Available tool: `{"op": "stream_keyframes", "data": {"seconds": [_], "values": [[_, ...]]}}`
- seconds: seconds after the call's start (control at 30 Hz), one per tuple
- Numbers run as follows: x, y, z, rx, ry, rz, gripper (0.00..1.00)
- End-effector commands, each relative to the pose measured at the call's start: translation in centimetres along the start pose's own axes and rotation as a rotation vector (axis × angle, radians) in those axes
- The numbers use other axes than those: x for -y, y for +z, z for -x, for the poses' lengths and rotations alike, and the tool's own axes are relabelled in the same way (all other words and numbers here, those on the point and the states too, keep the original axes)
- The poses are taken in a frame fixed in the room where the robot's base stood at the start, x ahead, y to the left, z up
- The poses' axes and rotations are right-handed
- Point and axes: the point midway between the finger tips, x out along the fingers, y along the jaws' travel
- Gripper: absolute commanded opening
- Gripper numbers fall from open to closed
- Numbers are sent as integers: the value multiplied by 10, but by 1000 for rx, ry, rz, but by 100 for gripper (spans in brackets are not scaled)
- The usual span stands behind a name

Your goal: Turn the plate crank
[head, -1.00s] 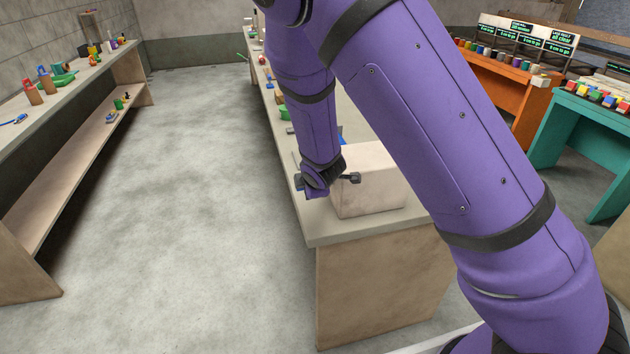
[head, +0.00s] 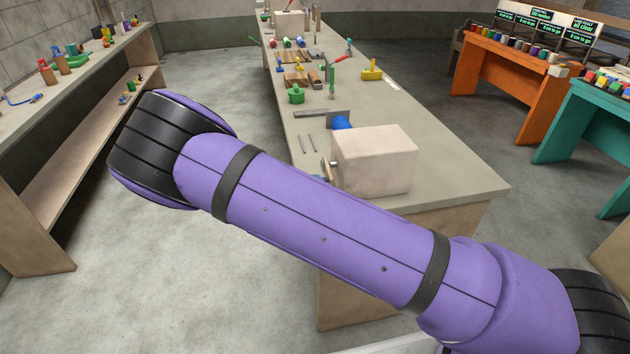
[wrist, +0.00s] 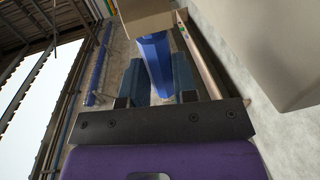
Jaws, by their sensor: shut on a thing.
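The crank's blue handle (wrist: 155,62) runs between the two dark blue fingers of my gripper (wrist: 158,78) in the wrist view, and the gripper is shut on it. The handle's far end meets a beige plate (wrist: 155,18) at the top of that view. In the head view, a pale box (head: 372,160) stands on the near end of the bench, with a small crank plate (head: 333,172) at its left side. My purple arm hides most of the gripper and the handle there.
The long grey bench (head: 440,165) carries a metal plate (head: 312,114), two thin rods (head: 306,143), a blue piece (head: 342,122) and a green item (head: 296,95) beyond the box. A shelf (head: 85,75) stands at left. The floor between is clear.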

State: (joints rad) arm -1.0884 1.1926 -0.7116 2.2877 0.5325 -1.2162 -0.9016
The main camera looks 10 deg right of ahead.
Motion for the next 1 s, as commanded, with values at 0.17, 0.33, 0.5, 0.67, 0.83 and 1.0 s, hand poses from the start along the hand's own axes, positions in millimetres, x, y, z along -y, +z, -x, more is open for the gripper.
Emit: {"op": "stream_keyframes", "data": {"seconds": [0.17,0.33,0.5,0.67,0.83,1.0], "values": [[11,1,-3,1,119,3,0],[17,1,-5,2,204,2,0],[20,0,-7,1,256,0,0],[21,1,-8,2,278,-1,0],[21,1,-8,2,283,-1,0],[21,0,-8,2,283,-2,0]]}}
